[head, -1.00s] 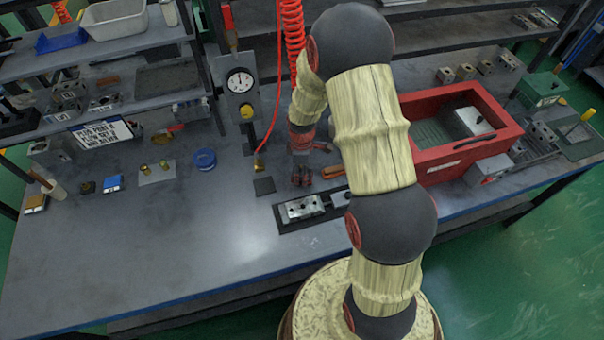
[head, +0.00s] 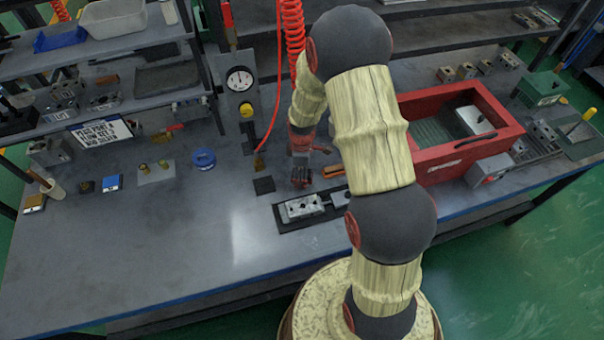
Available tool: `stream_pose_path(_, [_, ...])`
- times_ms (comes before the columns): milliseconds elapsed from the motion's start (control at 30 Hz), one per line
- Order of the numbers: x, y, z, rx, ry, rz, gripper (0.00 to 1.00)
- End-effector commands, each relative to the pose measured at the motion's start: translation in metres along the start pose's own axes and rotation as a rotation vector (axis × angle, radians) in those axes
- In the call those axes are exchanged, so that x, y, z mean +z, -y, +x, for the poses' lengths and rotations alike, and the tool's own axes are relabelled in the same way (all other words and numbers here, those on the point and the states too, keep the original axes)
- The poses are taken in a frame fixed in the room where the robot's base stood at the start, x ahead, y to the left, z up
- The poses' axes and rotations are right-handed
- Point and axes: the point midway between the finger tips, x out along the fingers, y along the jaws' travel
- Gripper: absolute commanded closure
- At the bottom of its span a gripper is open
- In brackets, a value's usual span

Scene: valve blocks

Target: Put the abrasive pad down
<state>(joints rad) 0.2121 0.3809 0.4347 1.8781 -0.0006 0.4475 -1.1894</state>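My gripper (head: 300,178) points down over the middle of the bench, behind the grey metal valve block (head: 304,207) in its dark fixture. The gripper is small and dark here. I cannot tell its finger opening or whether anything is between the fingers. I cannot clearly pick out the abrasive pad; it may be hidden at the fingers. An orange-brown piece (head: 333,171) lies just right of the gripper, partly behind my arm. A flat dark square (head: 264,185) lies on the bench to the left of the gripper, apart from it.
A red open box (head: 458,172) stands to the right. A gauge panel (head: 240,82) and a red coiled hose (head: 292,35) are behind the gripper. A blue ring-shaped spool (head: 203,158) and small brass parts (head: 144,168) lie left. The front left bench (head: 150,240) is clear.

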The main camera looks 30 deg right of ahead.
Motion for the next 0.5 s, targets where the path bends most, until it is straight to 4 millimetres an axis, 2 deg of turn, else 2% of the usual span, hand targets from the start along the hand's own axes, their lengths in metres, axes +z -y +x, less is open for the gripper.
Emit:
stream_pose_path(33, [0.002,0.005,0.004,-0.012,0.005,0.0,0.45])
stream_pose_path(300, [0.002,0.005,0.002,-0.011,0.004,0.0,0.45])
stream_pose_path(500, [0.001,0.002,-0.021,-0.003,0.001,0.0,0.45])
